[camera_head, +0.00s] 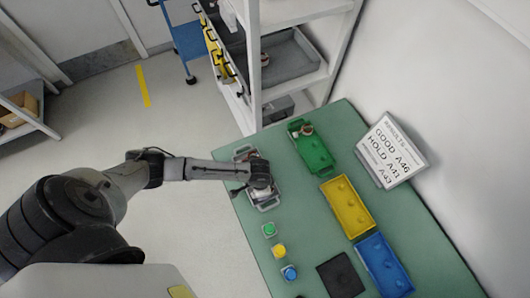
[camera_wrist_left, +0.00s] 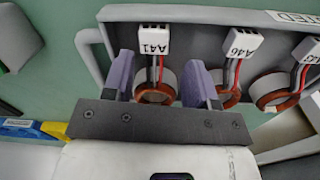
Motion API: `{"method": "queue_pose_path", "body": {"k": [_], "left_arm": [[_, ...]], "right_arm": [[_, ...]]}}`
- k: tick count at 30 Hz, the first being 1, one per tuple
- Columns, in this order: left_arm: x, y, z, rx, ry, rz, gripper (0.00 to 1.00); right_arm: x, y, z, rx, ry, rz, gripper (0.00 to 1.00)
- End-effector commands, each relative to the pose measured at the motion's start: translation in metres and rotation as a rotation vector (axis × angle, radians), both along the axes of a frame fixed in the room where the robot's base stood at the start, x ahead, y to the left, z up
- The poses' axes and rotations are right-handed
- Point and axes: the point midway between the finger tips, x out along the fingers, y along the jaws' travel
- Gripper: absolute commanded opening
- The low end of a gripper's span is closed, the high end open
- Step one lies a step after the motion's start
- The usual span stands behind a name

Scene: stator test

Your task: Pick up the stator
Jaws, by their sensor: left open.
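In the left wrist view, three stators, copper-coloured rings with white connectors and red and black wires, sit in a grey tray (camera_wrist_left: 190,17): A41 (camera_wrist_left: 155,88), A46 (camera_wrist_left: 229,92) and one at the right (camera_wrist_left: 280,95) whose label is hard to read. My left gripper (camera_wrist_left: 160,82) is open, its two purple fingers on either side of stator A41, with no clear grip on it. In the head view my left gripper (camera_head: 262,188) is over the grey tray (camera_head: 270,207) and hides most of its contents. My right gripper is not in view.
On the green table (camera_head: 236,209) are a green tray (camera_head: 314,154) holding a small part, a yellow tray (camera_head: 346,207) and a blue tray (camera_head: 384,265). A sign (camera_head: 391,151) reads GOOD A46, HOLD A41. Green, yellow and blue buttons and a black mat (camera_head: 341,275) lie nearer.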

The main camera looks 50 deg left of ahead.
Motion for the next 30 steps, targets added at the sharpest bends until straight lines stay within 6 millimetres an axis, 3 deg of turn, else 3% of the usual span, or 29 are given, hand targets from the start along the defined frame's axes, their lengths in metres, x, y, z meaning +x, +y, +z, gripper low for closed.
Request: {"method": "queue_pose_path", "body": {"k": [9,20,30], "left_arm": [[0.0003,-0.0001,-0.0028,-0.001,-0.002,-0.001,0.52],[0.0005,0.0,-0.0024,-0.001,-0.002,0.0,0.19],[0.0007,0.0003,0.0024,0.0,-0.002,0.0,0.18]], "right_arm": [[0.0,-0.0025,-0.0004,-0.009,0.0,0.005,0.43],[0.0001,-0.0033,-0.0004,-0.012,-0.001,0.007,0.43],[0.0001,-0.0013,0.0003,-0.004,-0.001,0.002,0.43]]}}
